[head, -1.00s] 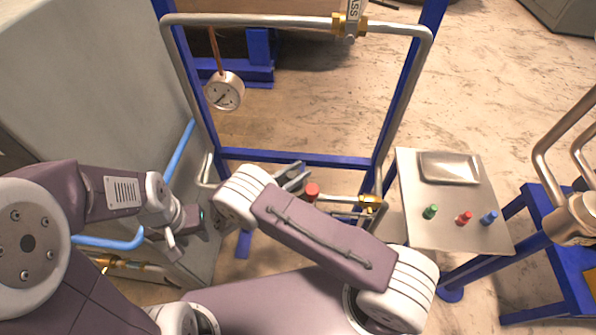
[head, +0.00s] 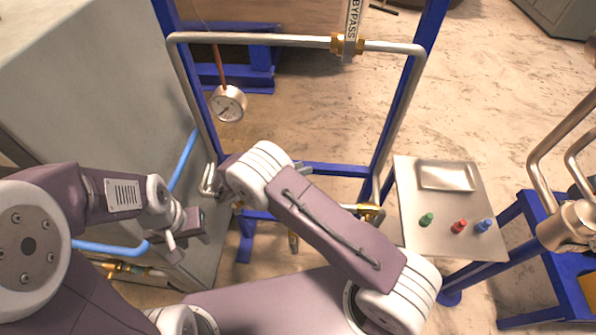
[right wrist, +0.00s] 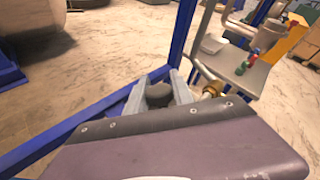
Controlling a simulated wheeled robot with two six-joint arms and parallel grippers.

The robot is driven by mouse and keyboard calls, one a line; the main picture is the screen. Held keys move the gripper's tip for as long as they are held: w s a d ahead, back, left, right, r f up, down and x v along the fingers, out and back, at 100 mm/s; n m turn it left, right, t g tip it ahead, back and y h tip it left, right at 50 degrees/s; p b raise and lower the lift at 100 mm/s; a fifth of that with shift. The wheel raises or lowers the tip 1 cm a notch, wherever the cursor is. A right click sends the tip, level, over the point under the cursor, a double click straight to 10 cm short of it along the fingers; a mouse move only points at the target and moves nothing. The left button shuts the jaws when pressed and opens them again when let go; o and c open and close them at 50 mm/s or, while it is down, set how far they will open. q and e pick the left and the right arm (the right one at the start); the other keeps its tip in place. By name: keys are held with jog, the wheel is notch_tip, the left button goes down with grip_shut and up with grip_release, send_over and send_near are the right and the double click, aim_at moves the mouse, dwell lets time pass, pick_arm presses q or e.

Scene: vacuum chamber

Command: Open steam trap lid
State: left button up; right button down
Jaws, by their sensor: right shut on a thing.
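In the right wrist view, my right gripper (right wrist: 158,88) is shut with its grey fingers on either side of a dark rounded knob-like piece (right wrist: 158,95). I cannot tell for sure whether this is the steam trap lid. A brass fitting (head: 372,211) of that pipe shows right of my forearm. My left gripper (head: 190,228) is at the left, beside the grey cabinet and away from the pipework; its fingers are not clear.
A blue frame (head: 333,170) carries a grey pipe loop with a bypass valve (head: 347,42) and a pressure gauge (head: 228,103). A metal side table (head: 420,235) at right holds a tray (head: 447,176) and green, red and blue pieces. A grey cabinet (head: 90,80) bounds the left.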

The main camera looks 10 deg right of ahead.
jog(key=shift+w+d+f, duration=0.1)
jog(key=shift+w+d, duration=0.15)
jog(key=shift+w, duration=0.05)
dwell(0.4)
jog(key=c, duration=1.5)
grip_release()
jog(key=o, duration=0.4)
jog(key=shift+w+d, duration=0.15)
jog(key=shift+w, duration=0.05)
